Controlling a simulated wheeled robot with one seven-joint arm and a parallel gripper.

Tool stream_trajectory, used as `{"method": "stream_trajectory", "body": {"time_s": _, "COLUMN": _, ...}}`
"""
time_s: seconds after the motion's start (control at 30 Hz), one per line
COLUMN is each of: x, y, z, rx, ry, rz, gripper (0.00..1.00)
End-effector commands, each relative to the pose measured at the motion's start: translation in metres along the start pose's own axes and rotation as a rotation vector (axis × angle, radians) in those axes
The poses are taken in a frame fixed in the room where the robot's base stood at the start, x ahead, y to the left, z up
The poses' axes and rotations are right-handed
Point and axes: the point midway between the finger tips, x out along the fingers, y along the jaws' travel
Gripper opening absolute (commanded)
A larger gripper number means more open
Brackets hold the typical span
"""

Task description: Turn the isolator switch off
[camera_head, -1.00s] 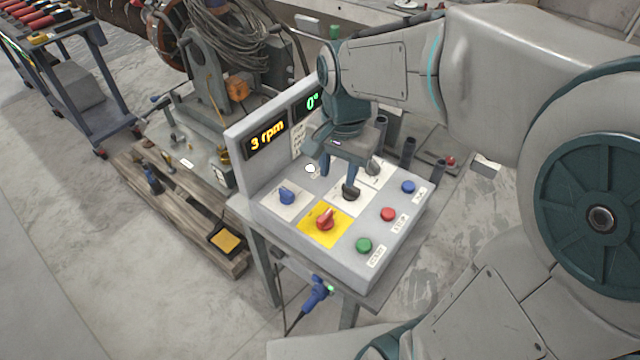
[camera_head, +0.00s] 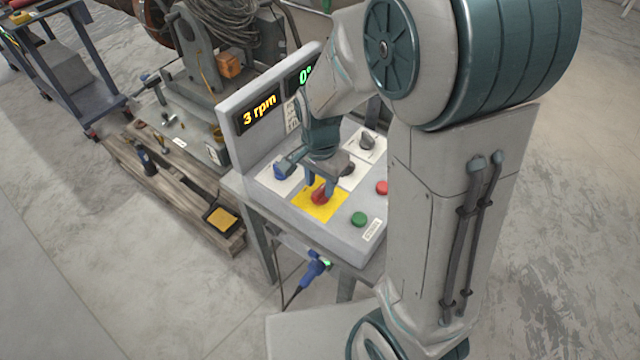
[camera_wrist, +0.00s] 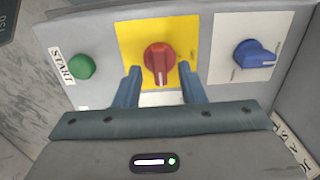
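The isolator switch is a red rotary knob (camera_head: 321,194) on a yellow plate (camera_head: 312,209) on the grey control box. In the wrist view the red knob (camera_wrist: 159,58) shows a pale pointer line towards the gripper side, and the yellow plate (camera_wrist: 130,35) surrounds it. My gripper (camera_head: 321,190) is over the yellow plate at the knob. In the wrist view its two blue-grey fingers (camera_wrist: 160,75) are apart, one either side of the knob's near edge, with gaps between them and the knob. It holds nothing.
A blue knob (camera_wrist: 254,54) on a white plate and a green START button (camera_wrist: 82,67) flank the yellow plate. A red button (camera_head: 382,187) and a dark knob (camera_head: 366,141) are also on the box.

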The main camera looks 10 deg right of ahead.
Motion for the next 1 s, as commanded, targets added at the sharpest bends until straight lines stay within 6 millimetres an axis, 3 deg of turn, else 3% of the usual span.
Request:
{"method": "stream_trajectory", "body": {"time_s": 0.2, "x": 0.015, "y": 0.0, "z": 0.0, "rx": 0.0, "ry": 0.001, "rz": 0.0, "gripper": 0.36}}
{"method": "stream_trajectory", "body": {"time_s": 0.47, "x": 0.016, "y": 0.0, "z": 0.0, "rx": 0.0, "ry": 0.001, "rz": -0.001, "gripper": 0.36}}
{"method": "stream_trajectory", "body": {"time_s": 0.6, "x": 0.016, "y": 0.0, "z": 0.0, "rx": 0.0, "ry": 0.001, "rz": -0.001, "gripper": 0.03}}
{"method": "stream_trajectory", "body": {"time_s": 0.63, "x": 0.016, "y": 0.0, "z": 0.0, "rx": 0.0, "ry": 0.001, "rz": -0.001, "gripper": 0.0}}
{"method": "stream_trajectory", "body": {"time_s": 1.0, "x": 0.016, "y": 0.0, "z": 0.0, "rx": -0.035, "ry": 0.001, "rz": -0.002, "gripper": 0.0}}
